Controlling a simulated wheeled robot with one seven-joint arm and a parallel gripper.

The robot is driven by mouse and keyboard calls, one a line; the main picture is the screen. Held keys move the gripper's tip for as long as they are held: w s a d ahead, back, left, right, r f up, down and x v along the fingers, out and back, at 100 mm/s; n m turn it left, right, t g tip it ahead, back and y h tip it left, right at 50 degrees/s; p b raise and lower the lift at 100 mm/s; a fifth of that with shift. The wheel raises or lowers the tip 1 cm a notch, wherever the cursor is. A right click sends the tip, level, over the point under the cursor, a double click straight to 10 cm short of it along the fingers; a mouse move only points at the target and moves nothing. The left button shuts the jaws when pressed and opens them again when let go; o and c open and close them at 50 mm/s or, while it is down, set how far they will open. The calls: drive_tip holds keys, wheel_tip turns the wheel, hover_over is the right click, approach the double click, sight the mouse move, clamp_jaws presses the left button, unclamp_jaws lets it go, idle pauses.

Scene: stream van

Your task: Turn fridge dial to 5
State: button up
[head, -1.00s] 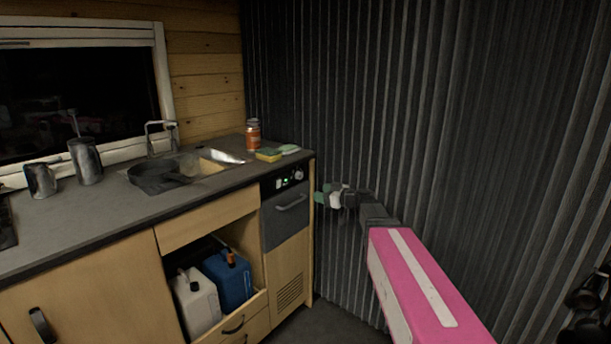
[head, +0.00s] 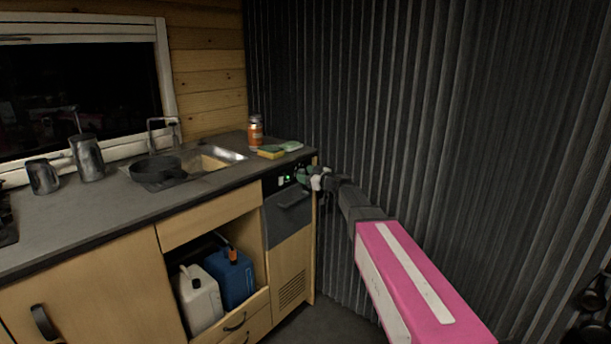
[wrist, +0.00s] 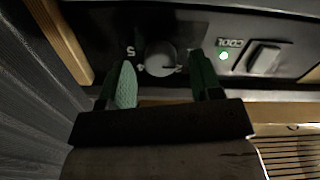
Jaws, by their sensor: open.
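The fridge (head: 288,222) is set in the right end of the counter, with a dark control panel along its top. In the wrist view the round grey fridge dial (wrist: 161,59) sits on that panel, with a 5 to its left and other marks partly hidden around it. My gripper (wrist: 163,80) is open, its two green fingers below and on either side of the dial. I cannot tell whether either finger touches it. In the head view my gripper (head: 306,180) is at the right end of the panel and hides the dial.
A lit green light (wrist: 223,56) and a square switch (wrist: 264,57) marked COOL are right of the dial. The fridge handle (head: 293,200) sticks out below the panel. A corrugated dark wall (head: 400,100) is close on the right. A jar (head: 256,132) and sponge (head: 271,152) stand on the counter above.

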drive_tip(key=shift+w+a, duration=0.15)
drive_tip(key=shift+a, duration=0.1)
drive_tip(key=c, duration=0.9)
drive_tip(key=shift+c, duration=0.2)
